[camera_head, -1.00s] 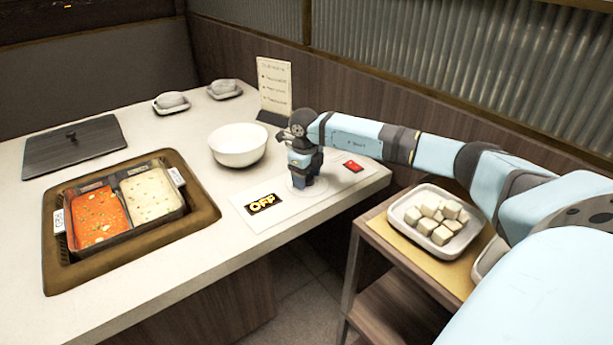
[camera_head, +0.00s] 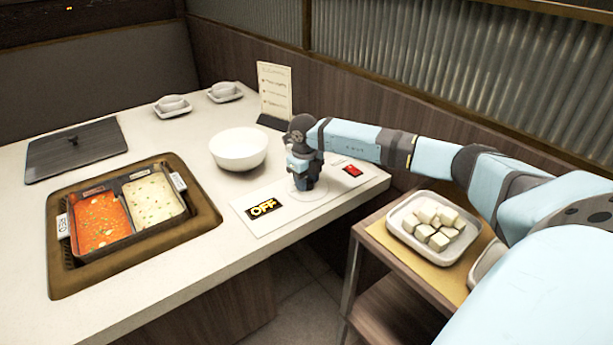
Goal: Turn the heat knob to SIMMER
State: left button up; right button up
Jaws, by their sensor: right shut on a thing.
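The heat control panel (camera_head: 290,211) is a pale plate on the table's right front corner. It carries a dark label (camera_head: 263,208) reading OFF in yellow and a red label (camera_head: 353,170) on its right. My right gripper (camera_head: 304,184) points down onto the dial area between the two labels and is shut on the heat knob. The knob itself is hidden by the gripper, so its pointing direction cannot be seen. A pale round dial edge shows around the gripper. My left gripper is not in view.
A white bowl (camera_head: 238,150) stands close behind the panel. A menu card (camera_head: 274,92) stands behind my gripper. The two-part pot (camera_head: 131,237) with red and cream broth sits in the table at left. A tray of white cubes (camera_head: 398,229) is on the side cart.

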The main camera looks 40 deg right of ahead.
jog(key=m+p, duration=0.2)
jog(key=m, duration=0.1)
jog(key=shift+d+r+m+p, duration=0.1)
jog(key=shift+r+m+p, duration=0.1)
jog(key=shift+m+p, duration=0.15)
jog(key=m+p, duration=0.3)
jog(key=m, duration=0.1)
jog(key=shift+m, duration=0.25)
jog(key=m+p, duration=0.4)
jog(key=shift+d+m+g, duration=0.1)
jog(key=shift+m+g, duration=0.2)
jog(key=m+p, duration=0.2)
jog(key=m, duration=0.1)
jog(key=shift+m+y+p, duration=0.3)
jog(key=shift+m+p, duration=0.1)
jog(key=shift+p, duration=0.1)
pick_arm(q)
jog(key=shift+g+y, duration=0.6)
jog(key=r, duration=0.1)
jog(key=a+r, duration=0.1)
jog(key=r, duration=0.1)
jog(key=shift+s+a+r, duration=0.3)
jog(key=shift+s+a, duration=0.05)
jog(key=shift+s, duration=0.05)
pick_arm(e)
jog(key=shift+f+m, duration=0.1)
jog(key=shift+m, duration=0.2)
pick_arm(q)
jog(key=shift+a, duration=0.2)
